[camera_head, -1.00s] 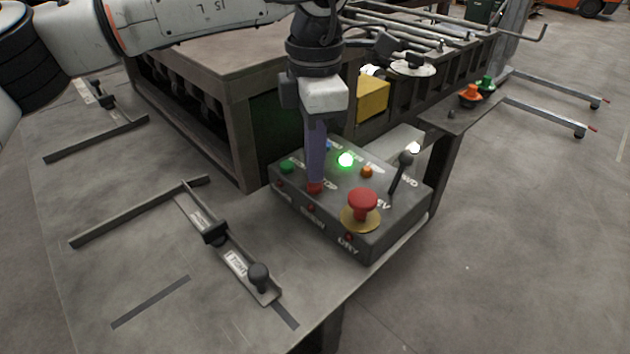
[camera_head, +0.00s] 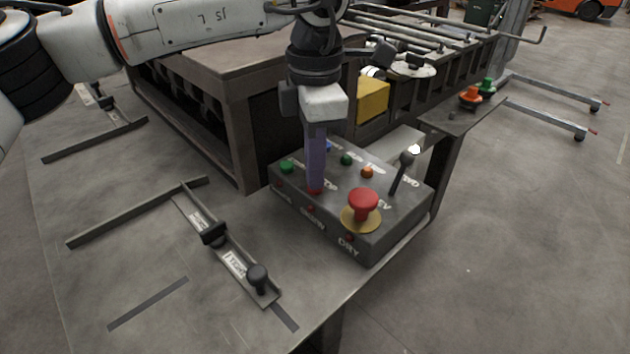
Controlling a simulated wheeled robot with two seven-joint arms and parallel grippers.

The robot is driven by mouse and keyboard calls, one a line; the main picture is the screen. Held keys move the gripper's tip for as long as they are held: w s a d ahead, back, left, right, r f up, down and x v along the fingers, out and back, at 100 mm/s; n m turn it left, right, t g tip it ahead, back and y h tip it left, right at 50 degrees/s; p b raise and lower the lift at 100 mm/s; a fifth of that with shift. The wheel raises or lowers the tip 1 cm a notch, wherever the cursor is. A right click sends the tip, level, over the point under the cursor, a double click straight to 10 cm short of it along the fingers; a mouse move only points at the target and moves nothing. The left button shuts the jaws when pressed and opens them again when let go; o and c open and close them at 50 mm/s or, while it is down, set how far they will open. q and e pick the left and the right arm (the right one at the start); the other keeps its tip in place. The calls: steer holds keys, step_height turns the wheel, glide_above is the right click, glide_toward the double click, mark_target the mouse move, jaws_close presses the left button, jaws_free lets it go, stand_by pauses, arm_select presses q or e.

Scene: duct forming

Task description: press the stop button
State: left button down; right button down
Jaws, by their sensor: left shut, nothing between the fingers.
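The dark control box (camera_head: 390,222) sits on the front right of the machine table. The red stop button (camera_head: 315,191) is on its top, mostly hidden under my left gripper (camera_head: 315,184). My left gripper is shut, points straight down, and its fingertips are at the button, seemingly touching it. The "STOP" label beside it is partly hidden by the fingers. A green button (camera_head: 287,166) is to the left and an unlit dark green lamp (camera_head: 347,159) is behind to the right. My right gripper is not in view.
A large red mushroom button (camera_head: 362,202) on a yellow disc and a black lever (camera_head: 403,172) stand right of the gripper. An orange button (camera_head: 367,172) is close by. A yellow block (camera_head: 373,97) is behind.

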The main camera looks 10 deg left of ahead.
arm_select(q)
step_height(320, 180, up, 7)
steer(key=p, duration=0.4)
steer(key=shift+p, duration=0.3)
steer(key=shift+f, duration=0.1)
stand_by(0.5)
